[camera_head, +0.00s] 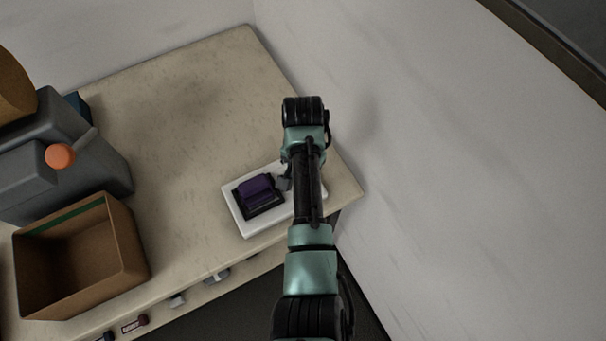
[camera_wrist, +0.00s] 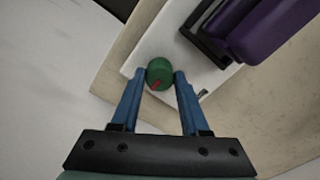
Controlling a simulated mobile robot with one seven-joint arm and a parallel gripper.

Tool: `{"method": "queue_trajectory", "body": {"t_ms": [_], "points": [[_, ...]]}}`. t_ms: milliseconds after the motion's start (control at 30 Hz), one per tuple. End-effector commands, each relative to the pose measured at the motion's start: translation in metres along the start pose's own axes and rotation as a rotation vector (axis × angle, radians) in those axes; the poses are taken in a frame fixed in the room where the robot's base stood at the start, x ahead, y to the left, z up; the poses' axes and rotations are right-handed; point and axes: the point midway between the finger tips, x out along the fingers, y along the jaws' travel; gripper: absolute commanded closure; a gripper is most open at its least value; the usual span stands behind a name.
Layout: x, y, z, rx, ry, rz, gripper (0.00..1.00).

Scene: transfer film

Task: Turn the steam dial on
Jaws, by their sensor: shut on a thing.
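The steam dial (camera_wrist: 159,72) is a small round green knob with a red mark, on the white base plate (camera_wrist: 151,43). My gripper (camera_wrist: 159,80) has its two blue fingers shut on the dial, one on each side. In the head view my arm hides the dial, and the white plate (camera_head: 241,222) shows near the table's right corner. A purple device with a black frame (camera_head: 257,193) sits on this plate, left of my arm. Its purple body (camera_wrist: 265,30) also shows at the upper right of the wrist view.
An open brown box (camera_head: 128,250) stands at the left front of the beige table (camera_head: 190,110). A grey machine with an orange knob (camera_head: 60,156) stands behind it. A wall (camera_head: 420,150) rises close on the right. The middle and back of the table are clear.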

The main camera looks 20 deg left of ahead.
Motion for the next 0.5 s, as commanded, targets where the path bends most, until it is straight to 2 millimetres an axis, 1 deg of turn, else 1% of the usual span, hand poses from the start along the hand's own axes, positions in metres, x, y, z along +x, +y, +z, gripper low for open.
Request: {"method": "queue_trajectory", "body": {"t_ms": [167,200,333,500], "points": [[-0.0016,0.0001,-0.0018,0.003,0.005,-0.001,1.00],[-0.0016,0.0001,-0.0018,0.003,0.005,-0.001,0.50],[-0.0013,0.0001,-0.0014,0.002,0.004,-0.001,0.26],[-0.0008,0.0001,-0.0008,0.001,0.002,-0.001,0.26]]}}
